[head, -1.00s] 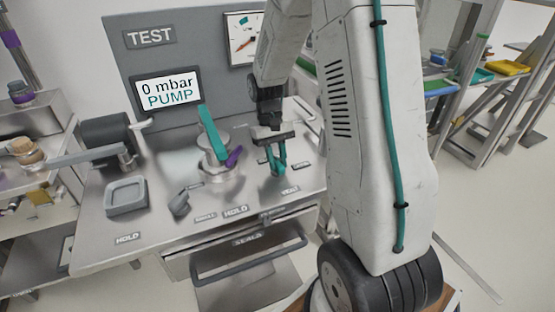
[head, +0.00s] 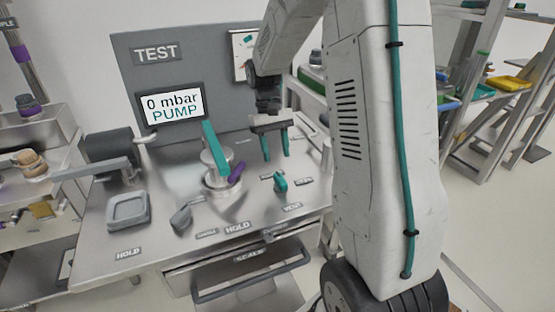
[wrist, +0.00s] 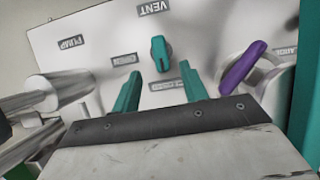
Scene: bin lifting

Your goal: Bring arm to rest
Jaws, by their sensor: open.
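My gripper (head: 275,158) is open and empty above the steel bench, its two teal fingers pointing down. In the wrist view its fingers (wrist: 156,95) stand apart with nothing between them. A teal knob (head: 281,182) sits on the bench by the VENT label, below and slightly right of the fingertips. It also shows in the wrist view (wrist: 161,54), beyond the fingertips and apart from them. My arm reaches over the bench from the right side of the head view.
A round metal fixture with a teal lever (head: 215,149) and a purple handle (head: 237,172) stands left of my gripper. A grey square tray (head: 128,210) lies on the bench at left. Behind is the TEST panel with a screen (head: 173,106) reading 0 mbar PUMP.

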